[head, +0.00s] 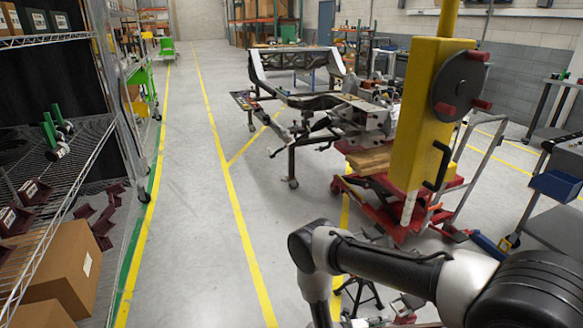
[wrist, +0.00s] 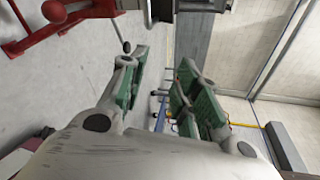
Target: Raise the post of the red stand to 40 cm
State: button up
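Part of a red stand (wrist: 50,32) shows at the top left of the wrist view, with a red bar, a rounded red part and a foot on the floor. A thin grey rod with a dark knob (wrist: 126,47) hangs near it, close to my left finger; I cannot tell whether it belongs to the stand. The stand's post and any height marks cannot be made out. My gripper (wrist: 162,62) is open and empty, its green-padded fingers apart, to the right of the red part. In the head view, my arm hides much of the lower area and my gripper is out of frame.
A yellow column (head: 415,125) with a dark wheel stands at right, by a red lift table (head: 405,215). A chassis frame (head: 300,100) is behind. Small dark-legged stands (head: 358,292) sit low beside my arm. Shelving (head: 75,165) lines the left; the aisle is clear.

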jog(key=s+a+r+m+g+y, duration=0.15)
jog(key=r+m+g+y, duration=0.3)
jog(key=r+m, duration=1.15)
jog(key=a+r+m+g+y, duration=0.2)
jog(key=r+m+g+y, duration=0.5)
jog(key=r, duration=1.6)
jog(key=s+d+r+m+t+y, duration=0.1)
jog(key=s+r+m+t, duration=0.3)
jog(key=r, duration=0.6)
jog(key=s+d+r+m+t+y, duration=0.1)
jog(key=s+d+r+m+t, duration=0.2)
jog(key=r, duration=0.7)
jog(key=s+d+r+m+t+y, duration=0.1)
jog(key=s+r+m+t, duration=0.4)
jog(key=r, duration=0.5)
jog(key=shift+s+d+t+y, duration=0.35)
jog(key=shift+s+d, duration=0.45)
jog(key=shift+s, duration=0.05)
jog(key=shift+d, duration=0.1)
